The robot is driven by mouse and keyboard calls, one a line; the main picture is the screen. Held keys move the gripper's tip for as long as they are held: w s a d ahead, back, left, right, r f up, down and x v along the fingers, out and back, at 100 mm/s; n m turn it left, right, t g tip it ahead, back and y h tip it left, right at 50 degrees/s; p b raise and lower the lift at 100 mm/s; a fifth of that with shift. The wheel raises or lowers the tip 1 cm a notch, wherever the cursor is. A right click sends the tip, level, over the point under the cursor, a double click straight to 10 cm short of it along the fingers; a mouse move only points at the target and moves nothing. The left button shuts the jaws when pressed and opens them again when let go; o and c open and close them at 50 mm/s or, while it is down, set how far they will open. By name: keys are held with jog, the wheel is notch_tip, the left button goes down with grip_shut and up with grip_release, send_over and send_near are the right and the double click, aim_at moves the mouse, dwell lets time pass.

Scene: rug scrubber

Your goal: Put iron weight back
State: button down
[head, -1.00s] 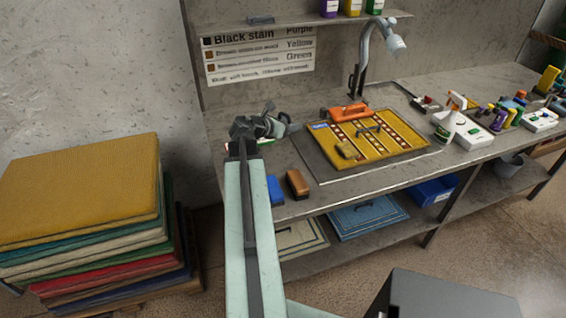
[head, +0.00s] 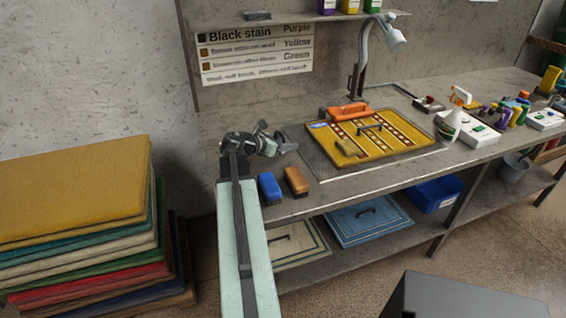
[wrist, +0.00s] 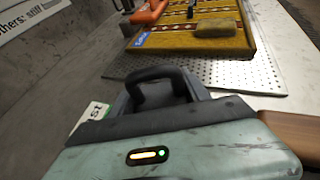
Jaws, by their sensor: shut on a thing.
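My gripper (head: 268,143) is over the left end of the workbench, left of the yellow rug. It is shut on a dark grey piece with a thick black loop handle, which I take to be the iron weight (wrist: 152,76). In the wrist view the weight shows just beyond my mint-green wrist housing, handle uppermost. My fingertips and the weight's underside are hidden there. In the head view the weight and the gripper blend into one dark shape. I cannot tell whether the weight touches the bench.
The yellow rug (head: 397,140) lies on a perforated plate, with an orange-handled tool (head: 345,111) on it. Blue (head: 270,187) and brown (head: 296,181) brushes lie near the front edge. A green-and-white label (wrist: 88,116) is beside the weight. Stacked rugs (head: 75,190) stand left.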

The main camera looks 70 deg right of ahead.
aim_at(285, 156)
notch_tip(285, 156, down, 4)
jog(key=b, duration=0.3)
jog(key=shift+b, duration=0.4)
jog(key=shift+r, duration=0.2)
jog(key=shift+f, duration=0.15)
jog(key=c, duration=0.5)
grip_release()
